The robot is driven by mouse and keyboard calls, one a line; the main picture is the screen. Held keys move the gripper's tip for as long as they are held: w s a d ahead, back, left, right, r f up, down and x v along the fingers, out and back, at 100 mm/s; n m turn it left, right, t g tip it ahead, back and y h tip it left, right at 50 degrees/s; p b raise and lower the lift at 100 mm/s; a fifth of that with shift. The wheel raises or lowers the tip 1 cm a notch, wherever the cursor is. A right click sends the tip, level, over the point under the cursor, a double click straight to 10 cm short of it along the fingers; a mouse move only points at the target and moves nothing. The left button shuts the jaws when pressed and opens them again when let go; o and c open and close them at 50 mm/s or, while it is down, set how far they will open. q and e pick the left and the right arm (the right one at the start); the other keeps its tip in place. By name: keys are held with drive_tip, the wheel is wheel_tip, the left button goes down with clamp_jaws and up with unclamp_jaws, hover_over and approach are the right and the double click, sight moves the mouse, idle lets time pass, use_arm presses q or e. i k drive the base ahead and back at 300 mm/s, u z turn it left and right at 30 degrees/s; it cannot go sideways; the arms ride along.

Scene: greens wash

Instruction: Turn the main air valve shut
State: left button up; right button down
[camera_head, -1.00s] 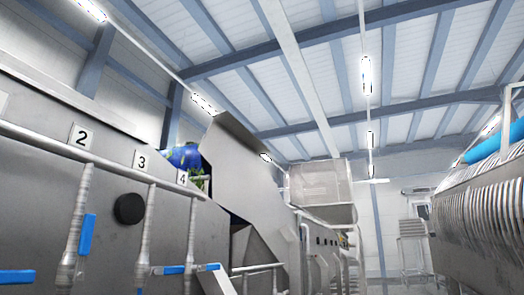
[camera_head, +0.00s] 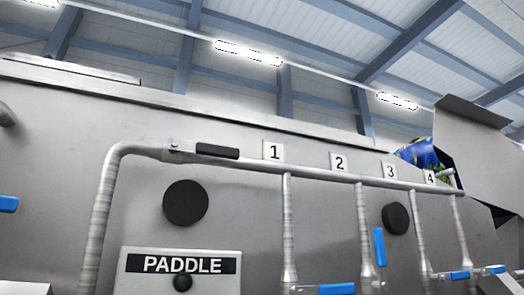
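A valve with a black lever (camera_head: 217,151) sits on the horizontal steel pipe (camera_head: 330,176), just right of the pipe's bend. I take it for the main air valve, though no label on it shows. Its lever lies along the pipe, pointing right. Neither of my grippers is in view.
Plates 1 (camera_head: 273,151), 2 (camera_head: 340,162), 3 (camera_head: 390,171) and 4 (camera_head: 430,177) mark drop pipes with blue levers; the lever under plate 2 (camera_head: 379,247) is upright, the others roughly level. Below stands a PADDLE box (camera_head: 180,268) with a dark knob. Another blue lever (camera_head: 8,204) shows at the left edge.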

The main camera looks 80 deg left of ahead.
sight(191, 146)
drive_tip(key=u, duration=3.35)
drive_tip(key=k, duration=1)
drive_tip(key=z, duration=0.05)
drive_tip(key=i, duration=0.55)
drive_tip(key=u, duration=0.05)
